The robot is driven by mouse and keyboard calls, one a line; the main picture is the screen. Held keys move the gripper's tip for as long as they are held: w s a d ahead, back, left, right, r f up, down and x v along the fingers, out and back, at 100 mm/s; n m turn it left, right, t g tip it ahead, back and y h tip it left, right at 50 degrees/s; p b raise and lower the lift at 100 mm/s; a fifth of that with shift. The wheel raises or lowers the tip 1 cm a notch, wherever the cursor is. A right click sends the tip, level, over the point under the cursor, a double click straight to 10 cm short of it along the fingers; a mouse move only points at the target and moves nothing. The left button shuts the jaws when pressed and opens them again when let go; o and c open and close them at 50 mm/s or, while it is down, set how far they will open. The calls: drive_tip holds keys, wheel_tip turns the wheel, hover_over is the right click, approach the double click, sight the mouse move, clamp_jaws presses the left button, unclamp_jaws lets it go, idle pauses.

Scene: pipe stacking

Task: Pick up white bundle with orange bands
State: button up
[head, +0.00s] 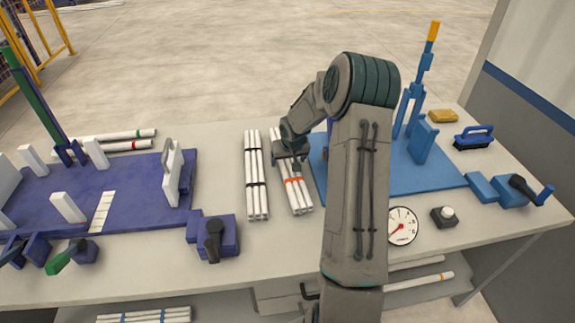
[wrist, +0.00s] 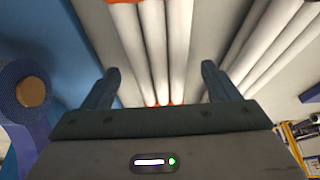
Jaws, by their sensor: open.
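The white bundle with orange bands (head: 296,195) lies on the table in the head view, left of the blue board. Its far part is hidden under my gripper (head: 290,163). In the wrist view the bundle's white pipes (wrist: 150,45) run between the two fingers of my gripper (wrist: 158,85). One orange band shows at the top edge and another just beyond the palm. The fingers are apart on either side of the bundle, with gaps to it. I cannot tell how far above the table the fingertips are.
A second white bundle with black bands (head: 257,180) lies close on the left. A blue board (head: 440,180) with a blue fixture stands on the right, a purple board (head: 130,212) on the left. A gauge (head: 402,226) sits near the front. Bare table lies between the purple board and bundles.

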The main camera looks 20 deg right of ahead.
drive_tip(key=shift+x, duration=0.95)
drive_tip(key=c, duration=1.3)
drive_tip(key=shift+r, duration=0.1)
